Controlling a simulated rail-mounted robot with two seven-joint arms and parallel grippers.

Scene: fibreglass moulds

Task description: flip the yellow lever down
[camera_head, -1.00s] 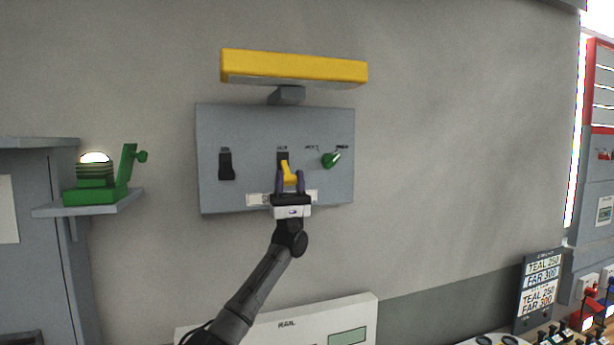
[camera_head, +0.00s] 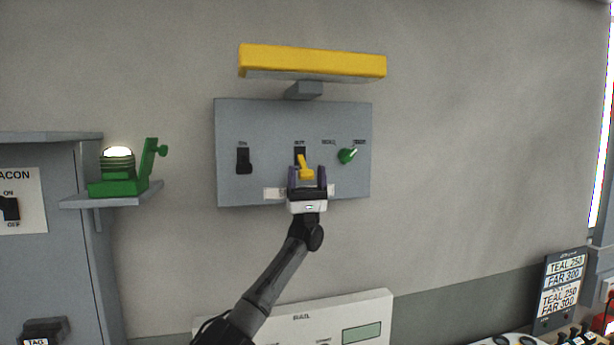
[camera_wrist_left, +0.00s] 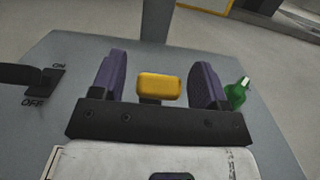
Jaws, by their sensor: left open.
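The yellow lever (camera_head: 305,167) sticks out from a dark slot on the grey wall panel (camera_head: 228,180), in the panel's middle. My left gripper (camera_head: 307,178) is at the lever from below, its dark purple fingers on either side of it. In the left wrist view the lever's yellow end (camera_wrist_left: 159,87) lies between the two open fingers of the left gripper (camera_wrist_left: 160,85), with a gap on each side. My right gripper is not in view.
A black ON/OFF rocker switch (camera_head: 243,160) is left of the lever and a green knob (camera_head: 347,156) right of it. A yellow bar (camera_head: 312,62) juts out above the panel. A green beacon unit (camera_head: 118,175) stands on a shelf at left.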

